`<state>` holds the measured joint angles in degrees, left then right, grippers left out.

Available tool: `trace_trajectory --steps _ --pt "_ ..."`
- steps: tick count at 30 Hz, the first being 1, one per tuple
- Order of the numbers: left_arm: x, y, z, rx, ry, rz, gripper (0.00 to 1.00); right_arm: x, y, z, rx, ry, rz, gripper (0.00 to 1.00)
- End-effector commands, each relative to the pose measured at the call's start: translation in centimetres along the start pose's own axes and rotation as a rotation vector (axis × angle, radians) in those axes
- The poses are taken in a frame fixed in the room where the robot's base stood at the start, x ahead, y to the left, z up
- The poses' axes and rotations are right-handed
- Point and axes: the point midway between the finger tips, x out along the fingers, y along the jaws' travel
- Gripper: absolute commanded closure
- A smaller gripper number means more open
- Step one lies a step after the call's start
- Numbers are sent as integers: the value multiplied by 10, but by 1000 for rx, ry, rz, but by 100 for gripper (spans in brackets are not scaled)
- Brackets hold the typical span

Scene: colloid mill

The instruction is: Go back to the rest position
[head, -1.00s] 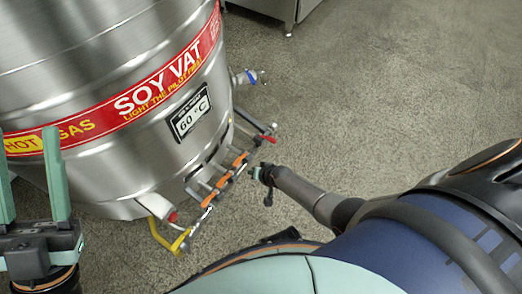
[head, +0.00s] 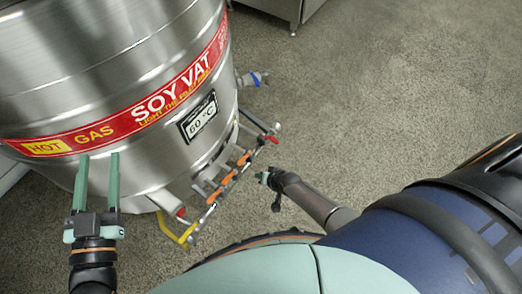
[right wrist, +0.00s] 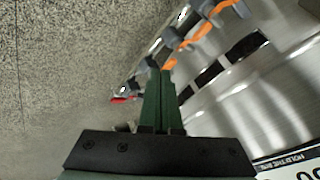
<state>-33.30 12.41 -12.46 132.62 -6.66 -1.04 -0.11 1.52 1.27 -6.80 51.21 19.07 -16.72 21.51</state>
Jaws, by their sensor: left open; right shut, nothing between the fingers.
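My left gripper (head: 97,185) is in the lower left of the head view, its two green fingers parallel and apart, pointing up in the picture in front of the vat. It is open and empty. My right gripper (head: 264,177) is small in the head view, just right of the vat's pipe rack, with a gap between them. In the right wrist view its green fingers (right wrist: 158,100) are together with nothing between them. The steel soy vat (head: 130,70) has a red label band and a small sign reading 60 °C (head: 198,117).
A pipe rack with orange handles (head: 228,178), a red handle (head: 272,138) and a yellow bent pipe (head: 178,232) juts from the vat's lower side. A blue-handled valve (head: 254,79) sticks out above. The speckled floor (head: 400,90) to the right is clear.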

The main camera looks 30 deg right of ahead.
Motion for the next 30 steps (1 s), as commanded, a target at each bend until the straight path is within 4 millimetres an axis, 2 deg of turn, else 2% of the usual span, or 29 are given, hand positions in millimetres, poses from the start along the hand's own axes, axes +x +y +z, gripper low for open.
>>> trace_trajectory --steps 18,22,26,30 --pt "0 0 3 -4 -12 0 50 0 0 0 0 0 0 100" --pt "0 0 3 -4 -11 0 50 -5 -3 -6 -28 24 -11 100" --pt "0 0 3 -4 -11 0 50 -23 -16 -29 -125 112 -53 100" --pt "0 0 3 -3 -11 0 50 -62 -44 -62 -290 260 -121 100"
